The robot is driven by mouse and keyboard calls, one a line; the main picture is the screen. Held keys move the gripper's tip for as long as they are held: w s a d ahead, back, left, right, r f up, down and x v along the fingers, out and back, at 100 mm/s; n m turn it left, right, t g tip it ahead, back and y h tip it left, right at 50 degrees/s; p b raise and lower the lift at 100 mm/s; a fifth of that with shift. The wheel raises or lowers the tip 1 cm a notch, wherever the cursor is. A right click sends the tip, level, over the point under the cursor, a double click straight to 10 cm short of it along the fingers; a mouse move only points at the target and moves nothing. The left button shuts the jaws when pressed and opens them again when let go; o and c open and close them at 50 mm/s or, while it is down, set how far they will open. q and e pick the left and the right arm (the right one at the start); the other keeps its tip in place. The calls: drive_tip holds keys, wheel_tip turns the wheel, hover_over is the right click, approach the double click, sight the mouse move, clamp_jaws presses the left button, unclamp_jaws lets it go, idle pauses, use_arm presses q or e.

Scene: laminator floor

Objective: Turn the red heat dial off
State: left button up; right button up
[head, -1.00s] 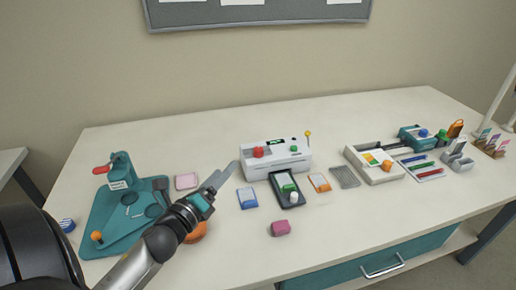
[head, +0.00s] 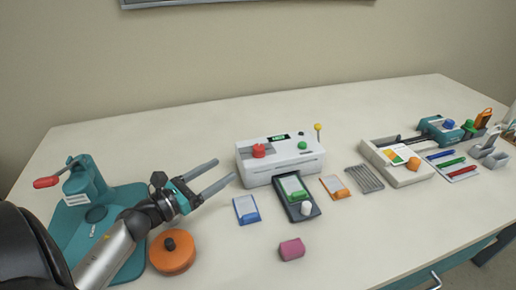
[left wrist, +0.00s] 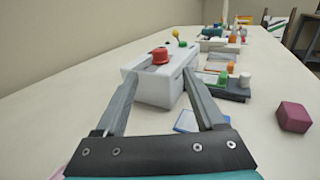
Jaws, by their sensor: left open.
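The red heat dial (head: 259,151) sits on the top left of the white laminator (head: 257,177), near its front edge. In the left wrist view the red dial (left wrist: 160,56) stands up from the machine's top, beyond my fingertips. My left gripper (head: 225,173) is open and empty, to the left of the laminator, its fingers pointing toward it. In the left wrist view the two fingers (left wrist: 163,82) stand apart with the laminator (left wrist: 145,84) beyond and between them. They do not hold the dial. My right gripper is not in view.
A green knob (head: 302,145) and a yellow-tipped lever (head: 318,127) are also on the laminator. A dark tray (head: 311,213) with a green card lies in front. A blue card (head: 246,209), a pink block (head: 291,249) and an orange disc (head: 171,255) lie nearby. A teal press (head: 85,185) stands left.

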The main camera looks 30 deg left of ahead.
sight(255, 150)
use_arm(q)
drive_tip(key=x, duration=1.4)
drive_tip(key=shift+c, duration=0.3)
clamp_jaws()
